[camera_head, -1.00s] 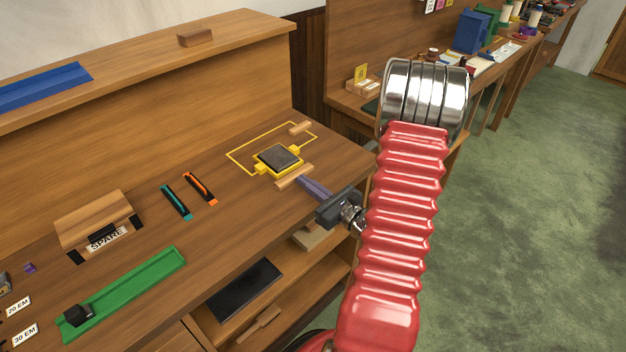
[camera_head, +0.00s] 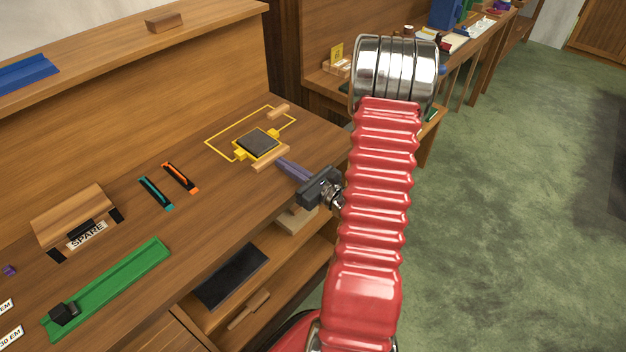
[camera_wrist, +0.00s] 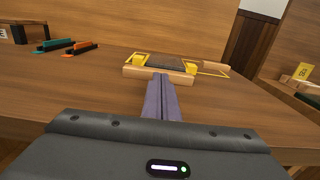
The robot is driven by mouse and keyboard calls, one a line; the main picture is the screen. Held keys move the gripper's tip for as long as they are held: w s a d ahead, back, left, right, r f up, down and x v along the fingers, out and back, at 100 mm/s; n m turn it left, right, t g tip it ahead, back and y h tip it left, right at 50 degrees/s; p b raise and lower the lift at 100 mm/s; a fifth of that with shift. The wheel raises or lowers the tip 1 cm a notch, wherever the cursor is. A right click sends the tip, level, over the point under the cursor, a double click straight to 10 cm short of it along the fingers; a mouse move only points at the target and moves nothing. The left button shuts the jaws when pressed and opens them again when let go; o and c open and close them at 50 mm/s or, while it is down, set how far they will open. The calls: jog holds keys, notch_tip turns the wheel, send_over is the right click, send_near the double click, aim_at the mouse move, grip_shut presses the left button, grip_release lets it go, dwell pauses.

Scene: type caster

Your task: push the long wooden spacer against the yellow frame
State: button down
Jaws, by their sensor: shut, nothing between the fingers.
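The long wooden spacer (camera_head: 271,157) lies flat near the front of the bench top, along the near side of the yellow frame (camera_head: 240,154). The frame holds a dark square plate (camera_head: 258,142). In the wrist view the spacer (camera_wrist: 150,73) lies crosswise just before the yellow frame (camera_wrist: 138,59); I cannot tell if they touch. My gripper (camera_head: 281,162) has its purple fingers shut and empty. Their tips meet the spacer's near side around its middle, and in the wrist view the fingers (camera_wrist: 161,78) hide part of that side.
A shorter wooden piece (camera_head: 279,111) lies behind the plate, on the thin yellow outline. Teal (camera_head: 156,193) and orange (camera_head: 181,178) tools and a green tray (camera_head: 108,288) lie to the left. The bench's front edge runs beneath my gripper.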

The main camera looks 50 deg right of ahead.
jog(key=s, duration=1.2)
jog(key=shift+s+d, duration=0.2)
jog(key=shift+s, duration=0.2)
jog(key=w+a+r+n+y, duration=0.1)
jog(key=a, duration=0.1)
jog(key=w+a+r+n+g+y, duration=0.1)
jog(key=a+n+y, duration=0.1)
jog(key=a, duration=0.1)
jog(key=w+a+r+n+y, duration=0.1)
jog(key=a+n+y, duration=0.1)
jog(key=a, duration=0.1)
jog(key=shift+w+g, duration=0.2)
jog(key=shift+g, duration=0.2)
jog(key=s+a+r+n+g+y, duration=0.1)
jog(key=s+a+r+n+g, duration=0.15)
jog(key=a+n+g, duration=0.65)
jog(key=s+a+r+n+g+y, duration=0.15)
jog(key=s+a+n+g, duration=0.3)
jog(key=a+n, duration=0.75)
notch_tip(320, 180, up, 10)
jog(key=n+t+h, duration=0.3)
jog(key=n+h, duration=0.5)
jog(key=n, duration=0.1)
jog(key=shift+a+n, duration=0.3)
jog(key=shift+a, duration=0.15)
